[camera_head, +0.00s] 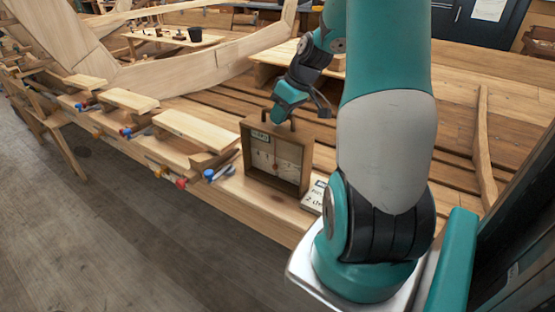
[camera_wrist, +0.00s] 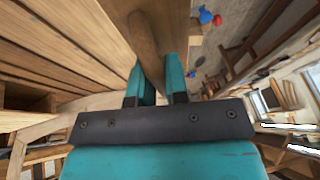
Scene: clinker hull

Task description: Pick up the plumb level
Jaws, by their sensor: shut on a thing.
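The plumb level (camera_head: 275,160) is a shallow wooden box frame with a pale panel inside and a small label at its upper left. It stands upright at the front edge of the wooden plank in the head view. My gripper (camera_head: 281,118) is at its top. In the wrist view, the two teal fingers of my gripper (camera_wrist: 158,85) are closed around a narrow wooden bar (camera_wrist: 146,42), which appears to be the top grip of the plumb level. The exact contact is partly hidden by my fingers. I cannot tell whether its base is clear of the plank.
A white lettered card (camera_head: 314,197) lies just right of the plumb level. Clamps with blue and red ends (camera_head: 218,174) and short boards (camera_head: 195,130) line the plank to the left. Slatted hull planking (camera_head: 235,103) lies behind. The grey floor (camera_head: 90,230) in front is clear.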

